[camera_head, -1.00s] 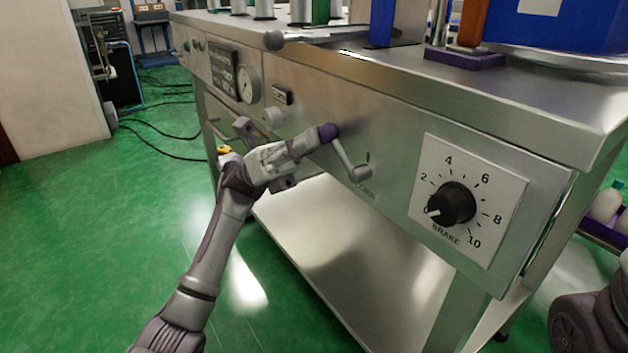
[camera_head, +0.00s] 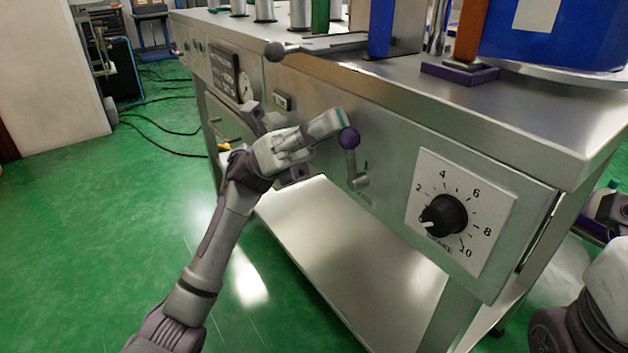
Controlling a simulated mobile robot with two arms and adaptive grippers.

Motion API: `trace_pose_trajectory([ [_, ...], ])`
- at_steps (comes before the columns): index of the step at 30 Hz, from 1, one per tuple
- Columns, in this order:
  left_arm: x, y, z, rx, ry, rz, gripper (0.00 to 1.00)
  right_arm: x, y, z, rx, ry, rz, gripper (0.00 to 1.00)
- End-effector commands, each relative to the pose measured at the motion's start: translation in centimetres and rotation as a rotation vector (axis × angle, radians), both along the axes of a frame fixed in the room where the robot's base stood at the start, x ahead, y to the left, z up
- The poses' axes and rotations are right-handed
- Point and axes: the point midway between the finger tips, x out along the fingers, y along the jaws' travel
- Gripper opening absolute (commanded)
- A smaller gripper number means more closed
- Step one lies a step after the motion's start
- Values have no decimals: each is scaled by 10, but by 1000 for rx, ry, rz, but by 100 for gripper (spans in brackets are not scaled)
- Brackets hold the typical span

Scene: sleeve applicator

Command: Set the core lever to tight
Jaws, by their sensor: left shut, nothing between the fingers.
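The core lever is a short metal crank with a purple ball knob (camera_head: 349,138) on the steel front panel. Its arm (camera_head: 351,165) now stands nearly upright above its pivot, the knob slightly left of it. A small dark green mark (camera_head: 366,166) is on the panel just right of the lever. My left gripper (camera_head: 340,119) is shut and empty. Its fingertips are at the upper left of the knob, close to or touching it; I cannot tell which. The lettering below the pivot is too small to read. My right gripper is not in view.
A brake dial (camera_head: 443,214) on a white plate is right of the lever. The tabletop edge overhangs above. A lower shelf (camera_head: 330,250) lies beneath.

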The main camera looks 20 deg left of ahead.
Motion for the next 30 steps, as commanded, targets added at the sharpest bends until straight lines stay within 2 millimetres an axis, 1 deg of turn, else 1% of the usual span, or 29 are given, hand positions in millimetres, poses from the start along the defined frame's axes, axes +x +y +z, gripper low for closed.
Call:
trace_pose_trajectory([
  [10, -3, -4, 3, 0, 0, 0, 0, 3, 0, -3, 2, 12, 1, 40],
  [23, -3, -4, 2, 0, 1, -1, 0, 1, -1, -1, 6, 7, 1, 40],
  [26, -1, -1, 0, 0, 2, 1, 0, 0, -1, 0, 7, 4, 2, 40],
  [30, 5, 12, -13, 3, 4, 3, 0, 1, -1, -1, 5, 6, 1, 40],
])
